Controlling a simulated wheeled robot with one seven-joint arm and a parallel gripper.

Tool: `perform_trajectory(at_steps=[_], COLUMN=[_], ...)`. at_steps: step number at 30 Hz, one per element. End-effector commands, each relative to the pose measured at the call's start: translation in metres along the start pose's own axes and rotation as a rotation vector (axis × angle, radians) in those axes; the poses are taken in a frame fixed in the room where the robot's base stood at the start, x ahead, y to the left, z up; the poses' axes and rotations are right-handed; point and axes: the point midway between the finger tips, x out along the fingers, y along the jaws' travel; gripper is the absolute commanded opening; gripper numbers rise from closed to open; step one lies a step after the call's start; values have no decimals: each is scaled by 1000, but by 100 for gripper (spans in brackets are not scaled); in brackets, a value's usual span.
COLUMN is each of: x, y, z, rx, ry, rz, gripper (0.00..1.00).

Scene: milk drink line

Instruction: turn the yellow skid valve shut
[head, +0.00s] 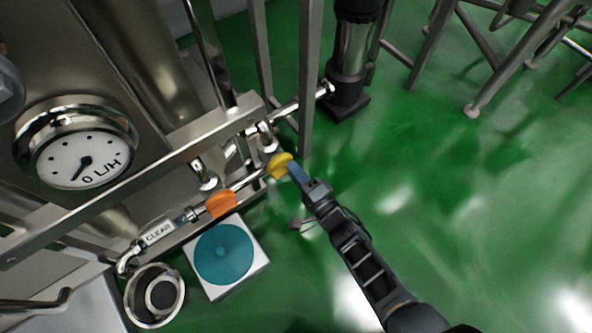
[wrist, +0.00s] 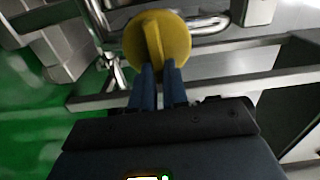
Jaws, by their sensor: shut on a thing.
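The yellow skid valve (head: 279,163) is a round knob on the pipe line at the skid's lower frame. In the wrist view the yellow valve (wrist: 176,36) shows as a disc with a raised grip bar across it, close to upright in the picture. My gripper (head: 295,171) reaches it from the lower right. In the wrist view the blue fingers of my gripper (wrist: 160,72) are shut on the near end of the bar, one on each side. The fingertips partly cover the lower edge of the disc.
An orange valve (head: 221,204) sits on the same line, left of the yellow one, beside a pipe labelled CLEAR (head: 158,232). A round gauge (head: 75,153) is at the left. A white box with a teal disc (head: 223,253) stands below. Green floor (head: 470,200) is open at right.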

Motion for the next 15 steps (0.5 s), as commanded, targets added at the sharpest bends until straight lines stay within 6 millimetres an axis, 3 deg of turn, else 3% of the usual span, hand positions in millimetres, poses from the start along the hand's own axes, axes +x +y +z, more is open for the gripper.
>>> perform_trajectory(at_steps=[15], x=[0], y=[2], z=[-1], rx=[34], ry=[3], rz=[2], gripper=[0])
